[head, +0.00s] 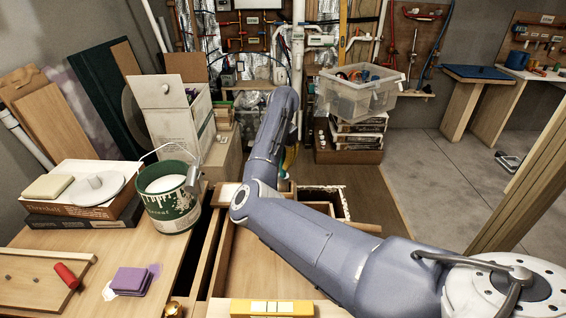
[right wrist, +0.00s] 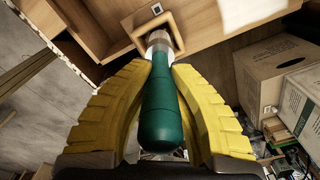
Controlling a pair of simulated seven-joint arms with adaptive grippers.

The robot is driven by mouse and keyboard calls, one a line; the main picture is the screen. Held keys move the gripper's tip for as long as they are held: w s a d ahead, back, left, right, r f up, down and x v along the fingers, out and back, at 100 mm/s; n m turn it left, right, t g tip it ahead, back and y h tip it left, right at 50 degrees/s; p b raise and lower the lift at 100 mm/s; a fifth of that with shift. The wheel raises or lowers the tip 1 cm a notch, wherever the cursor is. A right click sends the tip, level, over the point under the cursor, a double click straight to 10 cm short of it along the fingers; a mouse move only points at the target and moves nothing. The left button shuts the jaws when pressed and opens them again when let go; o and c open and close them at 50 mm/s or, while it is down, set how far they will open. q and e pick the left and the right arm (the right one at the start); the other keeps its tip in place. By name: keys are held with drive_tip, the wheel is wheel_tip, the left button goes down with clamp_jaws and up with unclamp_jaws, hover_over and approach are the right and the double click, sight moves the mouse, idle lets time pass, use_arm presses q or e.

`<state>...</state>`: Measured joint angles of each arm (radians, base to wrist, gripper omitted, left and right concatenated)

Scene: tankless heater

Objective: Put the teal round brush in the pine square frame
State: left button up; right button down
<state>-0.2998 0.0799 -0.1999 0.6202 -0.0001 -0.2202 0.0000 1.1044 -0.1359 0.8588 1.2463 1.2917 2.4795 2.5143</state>
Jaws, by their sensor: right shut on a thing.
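In the right wrist view, my right gripper (right wrist: 162,68) has its yellow fingers shut on the green handle of the teal round brush (right wrist: 162,108). The brush's pale metal collar points away from the camera, toward the pine square frame (right wrist: 140,22). The frame's sides show around the collar. In the head view my right arm covers most of this spot, with a bit of yellow at my right gripper (head: 291,158) showing. My left gripper is not in view.
A paint can (head: 170,205) and boxes with a white disc (head: 96,188) stand at the left. A purple sponge (head: 131,281) and a yellow level (head: 271,308) lie in front. A clear bin (head: 358,92) stands behind. A tall carton (head: 178,118) stands left of my forearm.

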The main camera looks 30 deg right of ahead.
drive_tip(key=shift+f, duration=0.45)
idle(0.4)
drive_tip(key=c, duration=1.3)
unclamp_jaws()
drive_tip(key=shift+s+a+r, duration=0.1)
drive_tip(key=shift+s+r, duration=0.05)
drive_tip(key=shift+r, duration=5.85)
